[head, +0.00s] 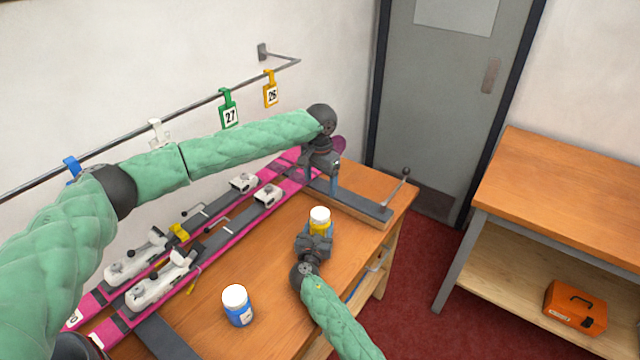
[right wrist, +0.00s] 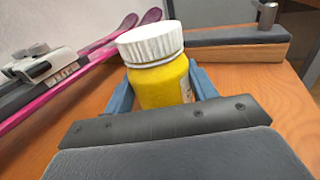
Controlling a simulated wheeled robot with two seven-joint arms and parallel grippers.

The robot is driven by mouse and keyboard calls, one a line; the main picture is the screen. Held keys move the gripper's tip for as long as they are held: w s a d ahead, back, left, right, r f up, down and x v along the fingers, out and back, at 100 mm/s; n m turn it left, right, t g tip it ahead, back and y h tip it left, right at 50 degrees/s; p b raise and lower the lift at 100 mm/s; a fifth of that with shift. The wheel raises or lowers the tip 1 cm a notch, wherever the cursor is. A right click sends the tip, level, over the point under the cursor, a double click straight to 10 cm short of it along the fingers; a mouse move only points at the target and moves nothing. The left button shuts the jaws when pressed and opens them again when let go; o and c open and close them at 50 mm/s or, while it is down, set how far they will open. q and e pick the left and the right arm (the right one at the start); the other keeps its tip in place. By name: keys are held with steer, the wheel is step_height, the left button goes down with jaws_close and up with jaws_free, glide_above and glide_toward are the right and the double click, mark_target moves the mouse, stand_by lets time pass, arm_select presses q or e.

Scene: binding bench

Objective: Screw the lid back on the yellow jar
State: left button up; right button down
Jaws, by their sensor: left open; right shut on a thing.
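The yellow jar (head: 320,227) stands upright near the right part of the bench and fills the middle of the right wrist view (right wrist: 160,86). A white lid (head: 320,213) sits on top of its mouth, also clear in the right wrist view (right wrist: 150,43); whether it is screwed tight cannot be told. My right gripper (head: 318,234) is shut on the jar's body, with blue fingers on both sides.
A blue jar with a white lid (head: 238,306) stands at the bench front. Pink skis (head: 225,232) with bindings lie along the wall side. A dark-topped bar (head: 360,202) lies at the far end. A rail with numbered tags (head: 228,108) hangs above. An orange box (head: 575,307) sits on the right shelf.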

steer(key=shift+c, duration=2)
jaws_free()
steer(key=shift+s+a+f, duration=0.1)
steer(key=shift+s+f, duration=0.05)
steer(key=shift+s, duration=0.3)
steer(key=shift+b+v, duration=1.35)
steer(key=shift+v, duration=2.1)
